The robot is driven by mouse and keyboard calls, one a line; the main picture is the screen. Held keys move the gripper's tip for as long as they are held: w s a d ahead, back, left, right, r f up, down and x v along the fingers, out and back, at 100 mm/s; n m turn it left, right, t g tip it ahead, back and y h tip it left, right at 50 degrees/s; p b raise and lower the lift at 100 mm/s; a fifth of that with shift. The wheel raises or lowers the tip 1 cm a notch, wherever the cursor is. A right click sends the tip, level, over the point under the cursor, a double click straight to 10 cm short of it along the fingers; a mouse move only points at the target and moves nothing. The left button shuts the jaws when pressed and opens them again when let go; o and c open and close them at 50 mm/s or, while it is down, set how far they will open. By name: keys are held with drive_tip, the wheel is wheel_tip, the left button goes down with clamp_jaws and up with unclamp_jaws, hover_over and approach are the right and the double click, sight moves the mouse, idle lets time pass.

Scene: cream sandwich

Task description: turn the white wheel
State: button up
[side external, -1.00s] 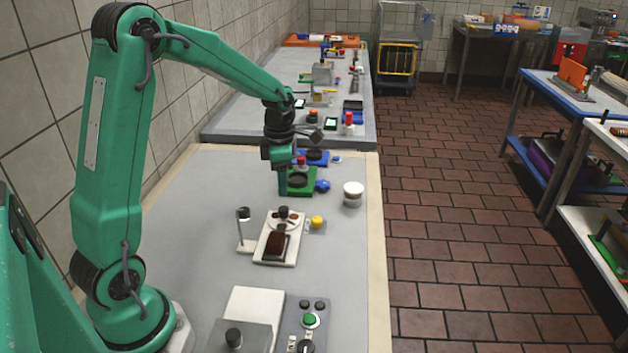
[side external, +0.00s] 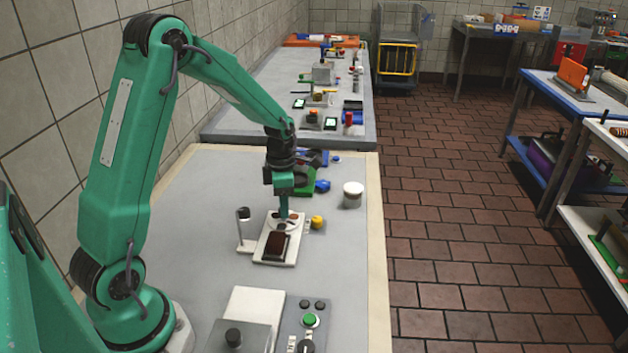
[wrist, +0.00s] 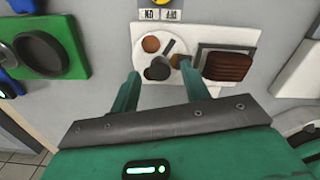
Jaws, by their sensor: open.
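The white wheel (side external: 272,224) is a flat disc on a white base plate (side external: 262,247), partly hidden by my gripper in the side view. In the wrist view the wheel (wrist: 159,36) carries a round brown spot, a dark bar and a dark knob (wrist: 157,69). A dark brown block (wrist: 227,66) sits on the same plate beside it. My gripper (side external: 284,217) points down over the wheel. In the wrist view its two green fingers are apart, one on each side of the dark knob (wrist: 159,70), with nothing held. Whether they touch the wheel I cannot tell.
A small post (side external: 243,226) stands left of the plate. A yellow button (side external: 317,222) with labels is on its right. A white-lidded round pot (side external: 353,194) stands farther right. A green fixture (side external: 306,184) is behind. A button panel (side external: 306,325) is in front.

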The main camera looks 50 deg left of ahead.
drive_tip(key=shift+f, duration=0.65)
drive_tip(key=shift+c, duration=0.5)
drive_tip(key=c, duration=0.9)
